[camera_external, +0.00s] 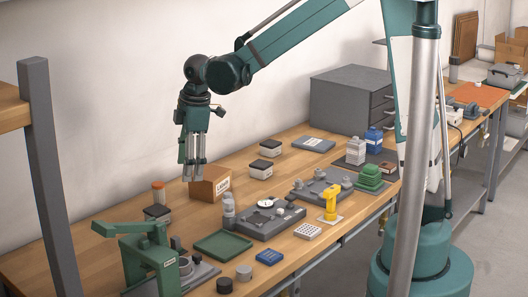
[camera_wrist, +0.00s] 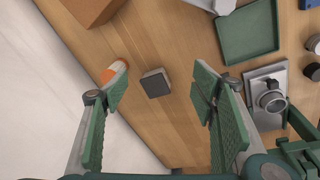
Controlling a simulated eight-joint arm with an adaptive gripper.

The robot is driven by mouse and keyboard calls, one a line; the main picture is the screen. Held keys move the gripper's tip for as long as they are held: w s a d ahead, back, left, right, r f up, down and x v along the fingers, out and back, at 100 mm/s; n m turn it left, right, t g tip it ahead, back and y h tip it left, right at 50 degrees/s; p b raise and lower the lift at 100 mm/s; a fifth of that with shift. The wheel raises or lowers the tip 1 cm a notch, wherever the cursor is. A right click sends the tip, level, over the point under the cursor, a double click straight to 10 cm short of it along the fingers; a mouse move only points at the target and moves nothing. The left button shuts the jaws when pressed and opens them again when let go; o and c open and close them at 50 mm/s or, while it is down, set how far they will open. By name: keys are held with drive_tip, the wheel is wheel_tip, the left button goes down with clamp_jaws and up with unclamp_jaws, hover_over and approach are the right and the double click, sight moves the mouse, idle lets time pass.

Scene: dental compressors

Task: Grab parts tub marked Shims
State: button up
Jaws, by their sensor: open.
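Several small white tubs with dark lids stand on the wooden bench, and I cannot read their labels, so I cannot tell which is marked Shims. One tub (camera_external: 157,214) is at the left near the orange-topped jar; two more, a middle tub (camera_external: 260,169) and a far tub (camera_external: 270,148), are farther back. My gripper (camera_external: 193,176) is open and empty, pointing down above the bench near the cardboard box. In the wrist view a dark-lidded tub (camera_wrist: 155,83) shows between the spread fingers, below them and apart from them.
An orange-topped jar (camera_external: 158,192) stands close to the left tub. A cardboard box (camera_external: 210,184) is right of it. A green press (camera_external: 148,255), a green tray (camera_external: 223,245) and a grey compressor plate (camera_external: 268,222) occupy the front. The wall lies behind.

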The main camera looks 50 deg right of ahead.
sight(157, 209)
drive_tip(key=w+a+f+n+g+p, duration=0.1)
drive_tip(key=w+a+f+n+p, duration=0.1)
drive_tip(key=w+a+f, duration=0.1)
drive_tip(key=w+a+f+n+p, duration=0.2)
drive_tip(key=w+a+f+p, duration=0.1)
drive_tip(key=w+a+f, duration=0.1)
drive_tip(key=shift+w+a+n+g, duration=0.1)
drive_tip(key=shift+a+n+g, duration=0.05)
drive_tip(key=shift+n+g, duration=0.2)
drive_tip(key=shift+w+a+f, duration=0.2)
drive_tip(key=shift+a+f, duration=0.05)
drive_tip(key=shift+f, duration=0.25)
drive_tip(key=shift+f, duration=1.25)
drive_tip(key=shift+s+d+f, duration=0.1)
drive_tip(key=shift+d+f, duration=0.05)
drive_tip(key=shift+f, duration=2.5)
